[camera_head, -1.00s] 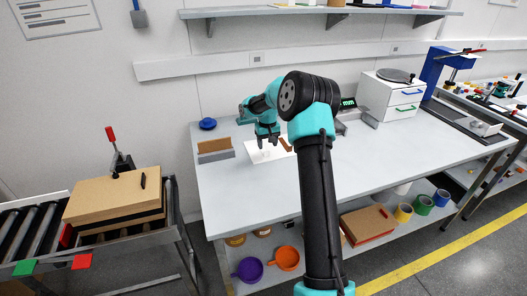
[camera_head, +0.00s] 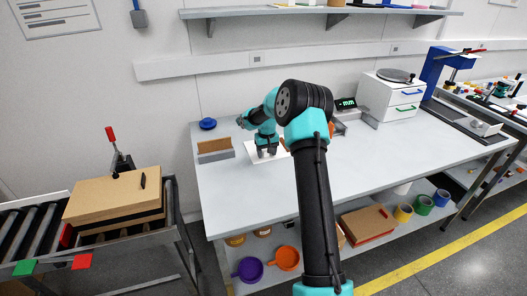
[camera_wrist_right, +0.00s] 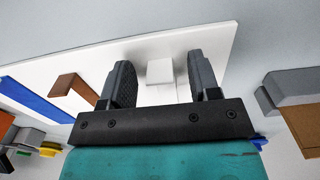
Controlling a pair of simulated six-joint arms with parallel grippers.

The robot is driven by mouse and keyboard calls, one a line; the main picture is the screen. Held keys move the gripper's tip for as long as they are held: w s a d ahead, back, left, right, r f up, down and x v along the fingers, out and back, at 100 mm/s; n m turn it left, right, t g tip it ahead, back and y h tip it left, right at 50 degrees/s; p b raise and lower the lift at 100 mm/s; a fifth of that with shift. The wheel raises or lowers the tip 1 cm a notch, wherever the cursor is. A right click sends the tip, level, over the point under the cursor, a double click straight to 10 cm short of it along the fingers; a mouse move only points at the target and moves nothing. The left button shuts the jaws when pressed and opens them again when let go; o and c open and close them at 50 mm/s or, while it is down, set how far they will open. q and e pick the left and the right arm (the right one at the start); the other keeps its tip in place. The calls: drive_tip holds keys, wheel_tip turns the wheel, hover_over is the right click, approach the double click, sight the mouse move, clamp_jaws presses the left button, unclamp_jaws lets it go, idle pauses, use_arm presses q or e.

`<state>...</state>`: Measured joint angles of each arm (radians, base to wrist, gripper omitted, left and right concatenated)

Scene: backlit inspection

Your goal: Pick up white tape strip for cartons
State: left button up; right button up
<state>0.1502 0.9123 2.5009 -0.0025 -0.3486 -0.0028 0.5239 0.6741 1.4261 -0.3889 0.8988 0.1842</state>
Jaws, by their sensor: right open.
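A small white strip (camera_wrist_right: 160,72) lies on a white panel (camera_wrist_right: 210,38) in the right wrist view. White on white, its edges are faint. My right gripper (camera_wrist_right: 161,78) is open, with one dark finger on each side of the strip and a gap to each. In the head view my right gripper (camera_head: 267,153) is low over the white panel (camera_head: 284,156) and hides the strip. Whether the fingertips touch the panel I cannot tell. My left gripper is not in view.
A brown strip (camera_wrist_right: 70,88) and a blue strip (camera_wrist_right: 35,100) lie left of my fingers. A grey holder with a brown piece (camera_head: 215,151) stands left of the panel. A blue round object (camera_head: 208,124) sits behind it. The bench's right half (camera_head: 400,145) is largely clear.

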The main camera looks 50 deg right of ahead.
drive_tip(key=shift+c, duration=0.3)
drive_tip(key=c, duration=0.8)
drive_tip(key=shift+r, duration=0.15)
drive_tip(key=shift+r, duration=1.55)
drive_tip(key=shift+s+a+r, duration=0.15)
drive_tip(key=shift+a, duration=0.05)
drive_tip(key=s+a, duration=0.3)
drive_tip(key=a, duration=0.1)
drive_tip(key=s+a+r, duration=0.1)
drive_tip(key=s+a, duration=0.2)
drive_tip(key=s, duration=0.1)
drive_tip(key=s+a, duration=0.3)
drive_tip(key=a, duration=0.1)
drive_tip(key=shift+s+a+r, duration=0.15)
drive_tip(key=shift+a+r, duration=0.05)
drive_tip(key=shift+a, duration=0.15)
